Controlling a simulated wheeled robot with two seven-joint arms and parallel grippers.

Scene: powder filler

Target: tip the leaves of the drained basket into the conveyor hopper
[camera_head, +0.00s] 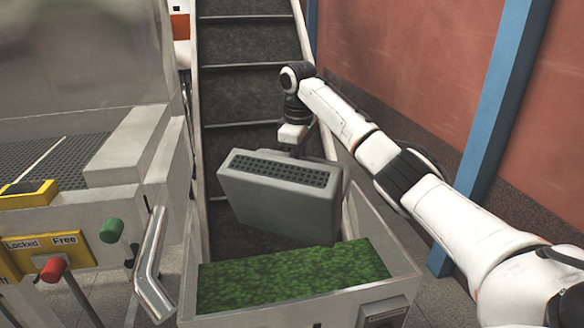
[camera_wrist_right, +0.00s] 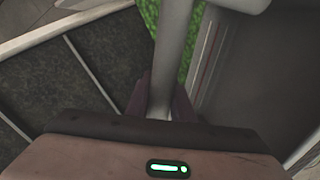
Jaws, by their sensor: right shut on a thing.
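The grey basket (camera_head: 270,205) hangs tipped over the conveyor hopper (camera_head: 400,265) in the head view, its perforated panel turned up. Its opening and inside are hidden. Green leaves (camera_head: 290,276) fill the hopper in a flat layer below it; some also show in the right wrist view (camera_wrist_right: 190,35). My right gripper (camera_head: 291,150) is at the basket's far side. In the right wrist view its fingers (camera_wrist_right: 160,105) are shut on the basket's pale handle bar (camera_wrist_right: 174,45). My left gripper is in neither view.
The cleated conveyor belt (camera_head: 245,95) rises behind the hopper. A machine with a yellow panel (camera_head: 45,255), a red knob (camera_head: 53,269), a green knob (camera_head: 111,230) and a bent metal handle (camera_head: 151,265) stands at left. A blue post (camera_head: 495,120) and red wall stand at right.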

